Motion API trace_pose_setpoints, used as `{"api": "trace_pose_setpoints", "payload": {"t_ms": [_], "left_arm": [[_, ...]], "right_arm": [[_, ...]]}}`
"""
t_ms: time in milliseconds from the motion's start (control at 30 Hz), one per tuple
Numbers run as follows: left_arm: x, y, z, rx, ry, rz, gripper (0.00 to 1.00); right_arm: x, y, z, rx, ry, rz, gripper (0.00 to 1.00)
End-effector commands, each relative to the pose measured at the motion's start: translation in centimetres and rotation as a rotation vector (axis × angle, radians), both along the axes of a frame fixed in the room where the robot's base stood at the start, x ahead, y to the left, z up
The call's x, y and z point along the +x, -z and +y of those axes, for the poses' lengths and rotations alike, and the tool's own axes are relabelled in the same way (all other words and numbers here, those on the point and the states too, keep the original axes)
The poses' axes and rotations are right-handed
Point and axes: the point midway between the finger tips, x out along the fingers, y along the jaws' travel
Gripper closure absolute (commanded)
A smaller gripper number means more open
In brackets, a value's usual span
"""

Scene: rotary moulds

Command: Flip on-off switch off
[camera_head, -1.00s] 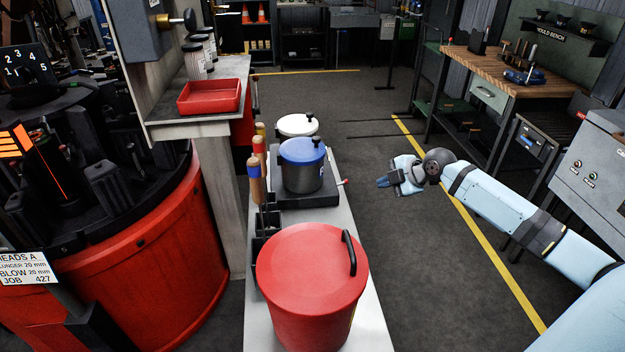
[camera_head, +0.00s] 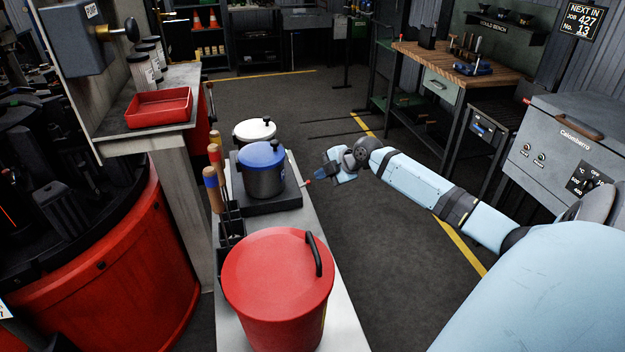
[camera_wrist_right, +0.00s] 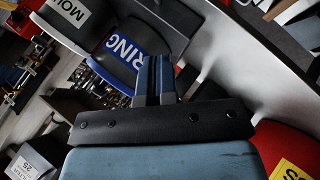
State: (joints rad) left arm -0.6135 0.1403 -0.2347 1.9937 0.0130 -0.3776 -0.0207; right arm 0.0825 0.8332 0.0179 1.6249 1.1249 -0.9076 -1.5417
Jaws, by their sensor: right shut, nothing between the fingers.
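A dark hot plate (camera_head: 268,202) stands on the grey bench, with a steel pot with a blue lid (camera_head: 264,172) on it. A thin lever with a red tip (camera_head: 308,182) sticks out from the plate's right side. It may be the on-off switch; its on or off position is too small to tell. My right gripper (camera_head: 318,174) is shut and empty, close to the red tip; contact cannot be told. In the right wrist view, its fingers (camera_wrist_right: 153,76) point at a pot with a blue label reading "RING" (camera_wrist_right: 128,45). The lever cannot be made out there. My left gripper is not in view.
A red lidded bucket (camera_head: 277,285) stands at the bench's near end. A white-lidded pot (camera_head: 255,131) is behind the blue-lidded one. A grey cabinet (camera_head: 560,150) at right has a dial marked OFF. Open floor lies between bench and cabinet.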

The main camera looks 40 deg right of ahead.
Motion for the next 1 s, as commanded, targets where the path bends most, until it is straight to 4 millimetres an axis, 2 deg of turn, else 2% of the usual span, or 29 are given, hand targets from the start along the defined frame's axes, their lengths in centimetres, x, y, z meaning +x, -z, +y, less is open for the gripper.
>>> {"api": "trace_pose_setpoints", "payload": {"t_ms": [200, 400, 600, 1000], "left_arm": [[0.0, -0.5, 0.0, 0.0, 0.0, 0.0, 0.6], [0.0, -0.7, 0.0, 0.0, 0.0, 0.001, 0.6], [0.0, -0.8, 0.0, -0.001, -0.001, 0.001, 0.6], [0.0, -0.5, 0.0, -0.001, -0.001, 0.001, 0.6]], "right_arm": [[3.3, 2.9, 1.2, 0.004, 0.002, 0.0, 1.0], [4.7, 4.9, -0.4, 0.001, 0.001, 0.0, 1.0], [5.1, 5.6, -1.0, -0.001, 0.0, 0.001, 1.0], [5.1, 5.8, -1.0, 0.004, 0.0, -0.002, 1.0]]}}
